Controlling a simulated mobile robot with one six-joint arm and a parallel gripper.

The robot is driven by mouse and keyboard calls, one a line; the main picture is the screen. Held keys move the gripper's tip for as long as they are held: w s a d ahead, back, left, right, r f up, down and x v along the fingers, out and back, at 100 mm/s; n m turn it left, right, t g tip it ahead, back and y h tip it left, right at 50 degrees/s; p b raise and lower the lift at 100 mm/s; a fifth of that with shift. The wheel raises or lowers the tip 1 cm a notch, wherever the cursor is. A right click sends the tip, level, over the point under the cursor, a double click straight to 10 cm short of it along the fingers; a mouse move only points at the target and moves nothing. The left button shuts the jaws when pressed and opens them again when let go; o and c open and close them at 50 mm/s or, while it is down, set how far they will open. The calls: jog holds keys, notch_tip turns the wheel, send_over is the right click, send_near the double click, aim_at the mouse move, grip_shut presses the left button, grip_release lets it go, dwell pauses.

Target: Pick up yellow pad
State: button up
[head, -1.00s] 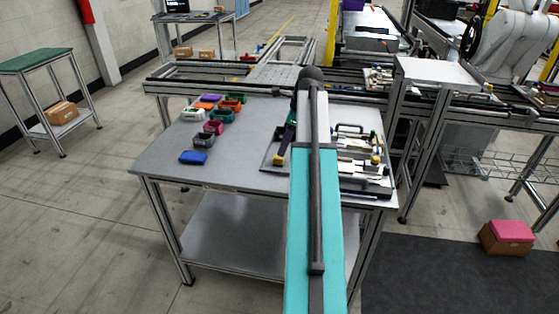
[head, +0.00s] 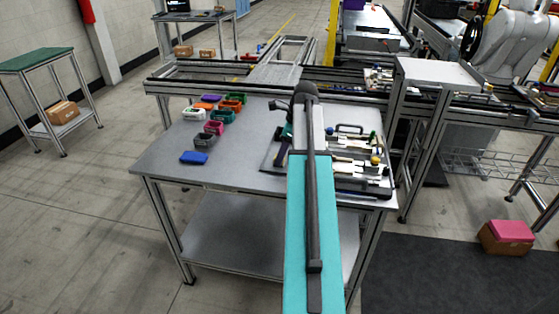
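My arm covers the middle of the picture, and its end reaches over the metal worktable (head: 165,165). My gripper (head: 281,140) shows only as a small dark part left of the arm; its fingers are too small and too covered to tell open from shut. A dark tray or plate edge (head: 268,160) lies below it. I see no yellow pad clearly at the gripper. A small yellow piece (head: 375,160) shows on the fixture plate (head: 372,190) right of the arm; I cannot tell whether it is the pad.
The table's front left is clear. A raised metal stand (head: 438,73) is at the right. A rail frame runs behind.

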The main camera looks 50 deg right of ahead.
jog(key=shift+w+f, duration=0.1)
jog(key=shift+f, duration=0.4)
jog(key=c, duration=0.8)
